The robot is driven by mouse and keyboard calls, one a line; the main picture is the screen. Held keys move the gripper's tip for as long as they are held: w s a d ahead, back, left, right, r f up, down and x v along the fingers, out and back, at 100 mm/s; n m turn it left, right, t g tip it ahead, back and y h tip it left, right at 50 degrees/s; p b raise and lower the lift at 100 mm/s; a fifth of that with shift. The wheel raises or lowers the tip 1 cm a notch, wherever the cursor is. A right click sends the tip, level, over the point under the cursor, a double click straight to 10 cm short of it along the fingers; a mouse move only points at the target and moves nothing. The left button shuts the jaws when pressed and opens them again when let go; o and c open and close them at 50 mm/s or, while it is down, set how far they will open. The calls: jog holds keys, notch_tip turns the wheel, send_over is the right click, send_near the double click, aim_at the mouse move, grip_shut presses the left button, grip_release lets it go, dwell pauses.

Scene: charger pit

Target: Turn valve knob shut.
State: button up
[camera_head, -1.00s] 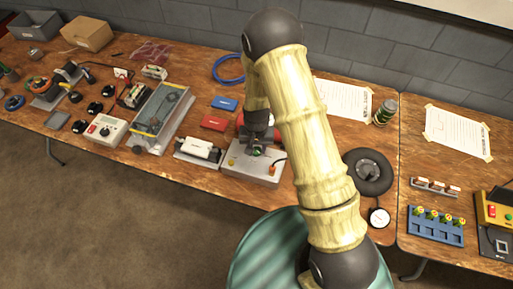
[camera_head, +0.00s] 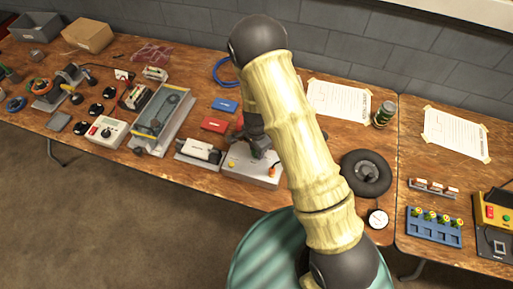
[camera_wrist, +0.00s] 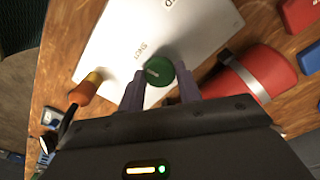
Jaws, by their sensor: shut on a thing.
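The green round valve knob (camera_wrist: 158,71) stands on a pale grey plate (camera_wrist: 128,42), which has printed lettering beside the knob. My gripper (camera_wrist: 160,80) has one finger on each side of the knob and is shut on it. A dark pointer or mark on the knob is too small to read clearly. In the head view my gripper (camera_head: 262,146) is over the grey valve box (camera_head: 250,173) and hides the knob there.
An orange-handled part (camera_wrist: 86,90) stands near the plate's left edge in the wrist view. A red cylinder (camera_wrist: 250,90) with a grey band lies close on the right. A black wheel (camera_head: 366,173) and a gauge (camera_head: 377,218) are right of my arm.

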jog(key=shift+m, duration=0.9)
jog(key=o, duration=1)
notch_tip(320, 180, up, 17)
jog(key=shift+r, duration=0.2)
